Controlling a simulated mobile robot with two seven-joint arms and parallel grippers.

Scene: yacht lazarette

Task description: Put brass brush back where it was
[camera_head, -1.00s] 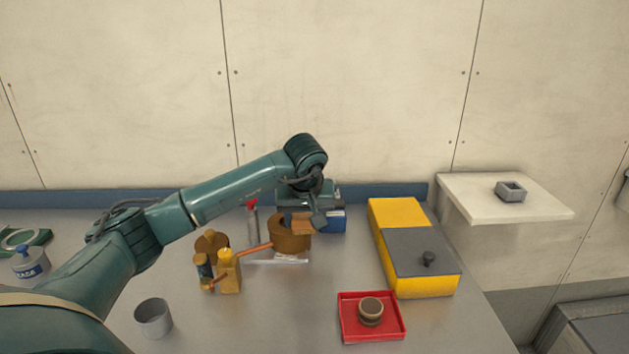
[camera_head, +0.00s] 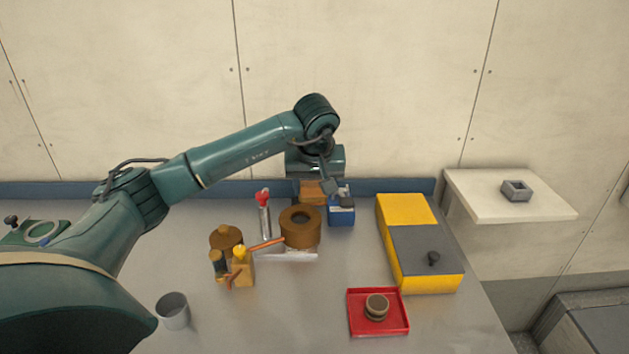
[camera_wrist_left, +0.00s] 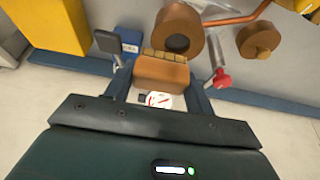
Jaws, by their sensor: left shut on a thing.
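The brass brush (camera_head: 312,192) is an orange-brown block. In the left wrist view the brush (camera_wrist_left: 160,74) shows a row of golden bristles on the side away from the palm. My left gripper (camera_head: 318,184) is shut on it, with a finger at each side of the block. It holds the brush behind the brown hollow cylinder (camera_head: 300,228) and beside the blue box (camera_head: 341,212), near the back of the bench. Whether the brush touches anything beneath is hidden. My right gripper is not in view.
A red-topped tool (camera_head: 264,213) stands left of the cylinder. A lidded brown pot (camera_head: 226,238) and a yellow block (camera_head: 242,270) with copper rods are nearby. A yellow box (camera_head: 432,284), red tray (camera_head: 356,328) and grey cup (camera_head: 172,311) leave free bench at the front.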

